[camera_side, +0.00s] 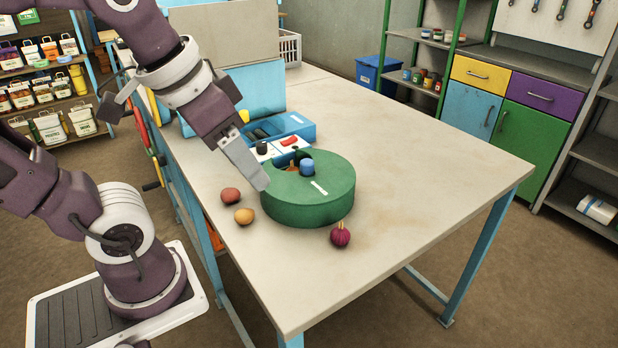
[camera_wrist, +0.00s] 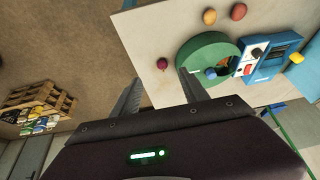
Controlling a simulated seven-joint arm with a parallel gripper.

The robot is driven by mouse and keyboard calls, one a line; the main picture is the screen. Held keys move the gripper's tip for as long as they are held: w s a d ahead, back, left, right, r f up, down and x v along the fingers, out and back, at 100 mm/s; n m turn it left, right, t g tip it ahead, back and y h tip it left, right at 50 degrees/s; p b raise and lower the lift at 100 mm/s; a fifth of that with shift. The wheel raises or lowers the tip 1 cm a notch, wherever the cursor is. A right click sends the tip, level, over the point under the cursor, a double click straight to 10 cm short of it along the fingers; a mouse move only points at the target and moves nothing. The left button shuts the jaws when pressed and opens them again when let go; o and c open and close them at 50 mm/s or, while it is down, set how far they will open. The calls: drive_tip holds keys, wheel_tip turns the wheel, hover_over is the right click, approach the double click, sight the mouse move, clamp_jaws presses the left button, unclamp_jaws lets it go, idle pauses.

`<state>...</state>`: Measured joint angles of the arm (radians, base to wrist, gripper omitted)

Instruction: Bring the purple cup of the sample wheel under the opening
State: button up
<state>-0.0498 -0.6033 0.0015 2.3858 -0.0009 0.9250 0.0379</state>
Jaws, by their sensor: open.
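The sample wheel is in a round green housing (camera_side: 310,200) on the table, with a short white mark on its top. A notch at its back edge, the opening, shows a blue cylinder (camera_side: 307,166) and a bit of orange-red beside it. The wrist view shows the green housing (camera_wrist: 192,50) too, with the blue piece (camera_wrist: 211,73) in the notch. I see no purple cup; the cover hides most of the wheel. My gripper (camera_side: 263,186) is open and empty, pointing down by the housing's left side; its spread fingers show in the wrist view (camera_wrist: 159,77).
A blue device (camera_side: 292,128) with a red switch (camera_side: 289,141) and a black knob (camera_side: 261,148) stands behind the housing. A red ball-like item (camera_side: 230,195), an orange one (camera_side: 244,216) and a purple onion (camera_side: 340,235) lie nearby. The table's right side is clear.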

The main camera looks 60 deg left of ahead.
drive_tip(key=w+a+g, duration=0.2)
drive_tip(key=w+a, duration=0.3)
drive_tip(key=w, duration=0.5)
drive_tip(key=n+g, duration=0.1)
drive_tip(key=g, duration=0.2)
hover_over(308, 161)
drive_tip(key=f, duration=0.8)
drive_tip(key=shift+s+d+f, duration=0.2)
drive_tip(key=shift+f, duration=0.15)
drive_tip(key=f, duration=0.6)
drive_tip(key=shift+w+a+f, duration=0.15)
drive_tip(key=shift+a+f, duration=0.15)
drive_tip(key=shift+f, duration=0.6)
clamp_jaws()
drive_tip(key=shift+r, duration=0.1)
